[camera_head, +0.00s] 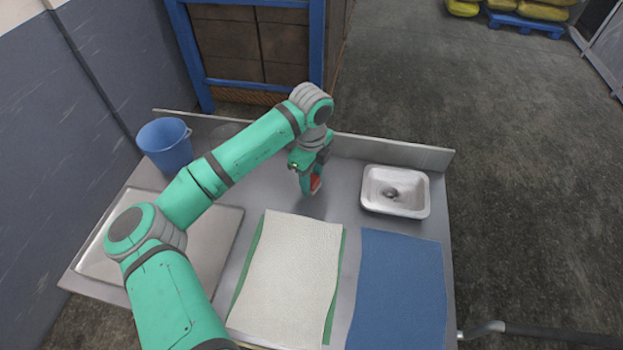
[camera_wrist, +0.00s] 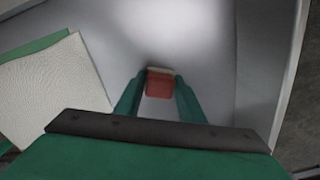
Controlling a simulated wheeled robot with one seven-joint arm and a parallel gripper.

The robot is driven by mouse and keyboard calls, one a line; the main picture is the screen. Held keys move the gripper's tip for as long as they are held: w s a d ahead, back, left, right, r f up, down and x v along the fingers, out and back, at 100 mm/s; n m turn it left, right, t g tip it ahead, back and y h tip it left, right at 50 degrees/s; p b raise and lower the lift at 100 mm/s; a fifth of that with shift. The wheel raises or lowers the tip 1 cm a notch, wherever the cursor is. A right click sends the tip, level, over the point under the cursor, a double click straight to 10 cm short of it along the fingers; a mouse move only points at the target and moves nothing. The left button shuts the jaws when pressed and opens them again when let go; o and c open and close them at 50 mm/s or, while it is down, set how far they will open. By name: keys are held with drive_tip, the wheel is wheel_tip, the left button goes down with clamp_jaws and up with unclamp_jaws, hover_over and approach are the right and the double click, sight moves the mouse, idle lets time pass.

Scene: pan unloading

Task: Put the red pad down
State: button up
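A small red pad (camera_wrist: 159,84) with a pale edge shows between the two green fingers in the wrist view. My gripper (camera_wrist: 158,92) has its fingers on either side of the pad, and they appear to touch its sides. In the head view my gripper (camera_head: 308,187) points down over the bare steel near the back of the counter. Part of the red pad (camera_head: 316,183) shows at its fingertips there. I cannot tell whether the pad touches the steel.
A white cloth (camera_head: 290,270) lies on a green one (camera_head: 241,275), left of a blue mat (camera_head: 398,290). A small steel basin (camera_head: 395,191) is at the right. A blue bucket (camera_head: 166,146) stands at the back left. A raised edge (camera_head: 390,151) runs along the back.

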drive_tip(key=o, duration=0.4)
drive_tip(key=shift+s+f, duration=0.1)
drive_tip(key=shift+f, duration=0.6)
drive_tip(key=shift+c, duration=0.2)
drive_tip(key=shift+a, duration=0.1)
drive_tip(key=shift+a+r, duration=0.1)
drive_tip(key=shift+r, duration=0.2)
wheel_tip(320, 180, up, 13)
drive_tip(key=shift+d, duration=0.2)
